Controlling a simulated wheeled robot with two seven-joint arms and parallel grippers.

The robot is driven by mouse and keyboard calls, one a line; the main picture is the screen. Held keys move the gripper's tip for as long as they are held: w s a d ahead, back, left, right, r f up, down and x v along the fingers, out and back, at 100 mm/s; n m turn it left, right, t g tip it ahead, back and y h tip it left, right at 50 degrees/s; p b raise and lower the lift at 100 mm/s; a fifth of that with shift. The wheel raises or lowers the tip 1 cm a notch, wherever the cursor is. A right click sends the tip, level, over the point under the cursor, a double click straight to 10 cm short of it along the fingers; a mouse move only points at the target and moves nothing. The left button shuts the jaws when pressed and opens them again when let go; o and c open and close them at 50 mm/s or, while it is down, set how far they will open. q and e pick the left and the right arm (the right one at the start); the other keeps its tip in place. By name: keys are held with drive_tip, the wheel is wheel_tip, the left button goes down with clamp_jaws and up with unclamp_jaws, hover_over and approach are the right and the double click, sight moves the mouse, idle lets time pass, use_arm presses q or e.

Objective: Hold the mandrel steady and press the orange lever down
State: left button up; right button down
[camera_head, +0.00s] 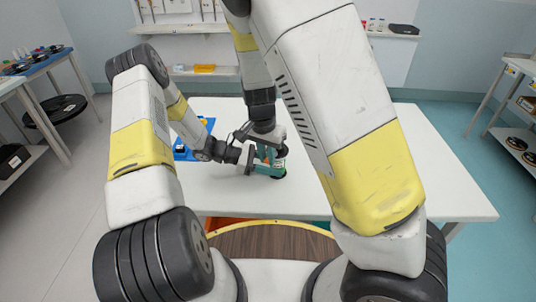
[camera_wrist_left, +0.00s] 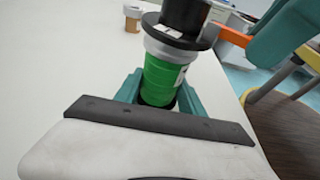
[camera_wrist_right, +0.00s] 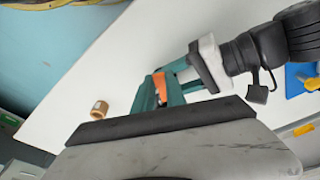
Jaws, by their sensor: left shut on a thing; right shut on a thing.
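The mandrel (camera_wrist_left: 163,80) is a green cylinder with a pale label, a grey collar and a black flange and cap. My left gripper (camera_wrist_left: 157,98) is shut around its green body in the left wrist view. My right gripper (camera_wrist_right: 160,92) is shut on the orange lever (camera_wrist_right: 160,86), of which a small orange part shows between the teal fingers in the right wrist view. In the head view, my left gripper (camera_head: 262,164) and my right gripper (camera_head: 270,154) meet closely at the mandrel, over the white table. The fingers hide most of the mandrel and lever there.
The white table (camera_head: 410,170) is largely clear on the right. A blue tray (camera_head: 208,124) lies behind my left forearm. Side benches stand at both edges of the room.

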drive_tip(key=c, duration=1.4)
unclamp_jaws()
drive_tip(key=shift+o, duration=0.2)
wheel_tip(320, 180, up, 12)
drive_tip(key=s, duration=0.2)
drive_tip(key=shift+a, duration=0.45)
drive_tip(key=shift+f, duration=0.1)
use_arm(q)
drive_tip(key=o, duration=1.1)
drive_tip(key=shift+c, duration=0.2)
